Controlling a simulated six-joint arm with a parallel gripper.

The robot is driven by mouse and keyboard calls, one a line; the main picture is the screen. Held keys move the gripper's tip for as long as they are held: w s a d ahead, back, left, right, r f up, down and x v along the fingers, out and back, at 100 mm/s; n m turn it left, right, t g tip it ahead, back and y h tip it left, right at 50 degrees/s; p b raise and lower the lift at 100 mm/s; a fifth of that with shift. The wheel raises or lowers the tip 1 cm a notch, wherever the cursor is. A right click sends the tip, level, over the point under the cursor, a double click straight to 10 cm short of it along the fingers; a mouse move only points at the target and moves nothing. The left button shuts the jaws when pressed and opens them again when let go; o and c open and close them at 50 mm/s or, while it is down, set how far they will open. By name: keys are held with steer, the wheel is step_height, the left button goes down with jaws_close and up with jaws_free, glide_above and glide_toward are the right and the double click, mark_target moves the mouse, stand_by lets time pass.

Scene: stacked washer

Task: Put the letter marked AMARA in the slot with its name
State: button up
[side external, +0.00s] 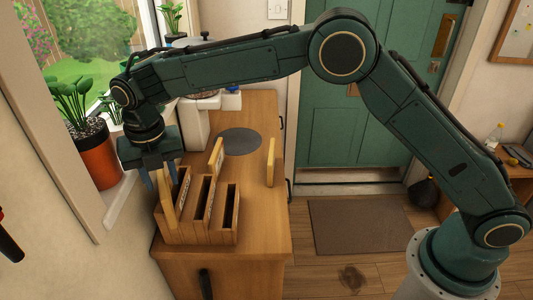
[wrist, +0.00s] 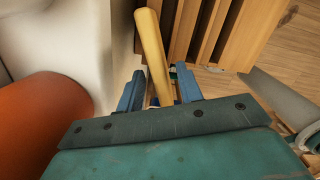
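The wooden letter rack (side external: 228,231) stands on the cabinet top with several upright slots; no name on it is readable. A yellowish letter (side external: 168,212) stands tilted at the rack's left end, and its edge shows in the wrist view (wrist: 152,50). My gripper (side external: 160,182) points down over this end. In the wrist view its two blue fingers (wrist: 160,90) are apart, one on each side of the letter, with narrow gaps. A second letter (side external: 217,156) stands behind the rack, and a third (side external: 271,162) stands upright at the right. I cannot read AMARA on any letter.
A grey round mat (side external: 239,142) lies on the wooden cabinet top (side external: 255,190). An orange plant pot (side external: 98,161) stands on the windowsill close to my gripper, with the wall at left. A white appliance (side external: 193,126) stands behind. The cabinet's right part is mostly free.

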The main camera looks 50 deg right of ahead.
steer(key=shift+r, duration=0.1)
steer(key=shift+s+a+r, duration=0.1)
steer(key=shift+s+r, duration=0.05)
steer(key=shift+r, duration=1.95)
steer(key=shift+s+a+r, duration=0.1)
steer(key=shift+s+r, duration=0.05)
steer(key=shift+r, duration=1.95)
steer(key=shift+d, duration=0.15)
